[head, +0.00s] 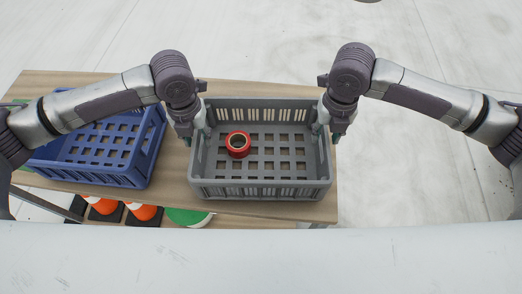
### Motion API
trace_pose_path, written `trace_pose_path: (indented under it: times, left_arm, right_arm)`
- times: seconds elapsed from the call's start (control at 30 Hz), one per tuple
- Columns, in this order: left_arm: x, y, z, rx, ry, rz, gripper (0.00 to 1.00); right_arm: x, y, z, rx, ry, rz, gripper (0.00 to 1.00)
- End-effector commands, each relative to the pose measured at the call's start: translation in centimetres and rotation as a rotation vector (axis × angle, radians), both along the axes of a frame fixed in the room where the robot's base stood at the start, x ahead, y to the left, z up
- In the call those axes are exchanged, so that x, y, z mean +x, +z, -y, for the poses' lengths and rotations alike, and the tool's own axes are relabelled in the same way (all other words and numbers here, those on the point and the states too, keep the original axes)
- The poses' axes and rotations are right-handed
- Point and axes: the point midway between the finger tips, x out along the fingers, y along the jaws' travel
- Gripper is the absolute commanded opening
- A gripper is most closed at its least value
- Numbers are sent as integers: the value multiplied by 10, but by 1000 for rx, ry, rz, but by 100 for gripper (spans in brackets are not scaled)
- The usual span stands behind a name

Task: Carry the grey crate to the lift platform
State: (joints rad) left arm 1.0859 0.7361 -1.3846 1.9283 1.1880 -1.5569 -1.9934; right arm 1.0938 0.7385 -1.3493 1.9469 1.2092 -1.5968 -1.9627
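The grey crate (262,191) stands upright on the wooden table, with slotted walls and a grid floor. A red tape roll (238,144) lies inside it, left of the middle. My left gripper (194,136) is at the crate's left wall, and my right gripper (328,131) is at its right wall. Both point down at the rim. The fingertips are small and partly hidden by the walls and my wrists, so I cannot tell whether they are shut on the rim. No lift platform can be made out for certain.
A blue crate (140,177) stands left of the grey one on the wooden table (240,90), partly behind my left arm. Orange cones (142,212) and a green round thing (188,217) are below the table's near edge. Pale concrete floor (420,180) is clear at right.

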Motion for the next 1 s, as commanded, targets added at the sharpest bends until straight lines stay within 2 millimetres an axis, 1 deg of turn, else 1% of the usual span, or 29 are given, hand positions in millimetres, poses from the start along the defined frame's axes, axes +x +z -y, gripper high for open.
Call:
trace_pose_path:
  times: [0.03, 0.17, 0.47, 0.57, 0.7, 0.73, 1.0]
  left_arm:
    - [0, -5, 0, 0, 0, -2, 40]
    - [0, -11, 0, 1, 0, 0, 40]
    - [0, -13, 0, 0, -1, 0, 40]
    - [0, -13, 0, 0, -1, 0, 25]
    - [0, -12, 0, 0, -1, 0, 1]
    - [0, -12, 0, 0, -1, 0, 0]
    - [0, -12, 0, 0, -1, 1, 0]
  right_arm:
    - [0, -5, 0, 1, 0, -1, 40]
    - [0, -11, 0, 0, 1, 0, 40]
    - [0, -13, 0, 0, 1, 1, 40]
    - [0, -13, 0, 0, 1, 1, 25]
    - [0, -13, 0, 0, 1, 1, 1]
    - [0, -13, 0, 0, 1, 1, 0]
    - [0, -12, 0, 0, 0, 1, 0]
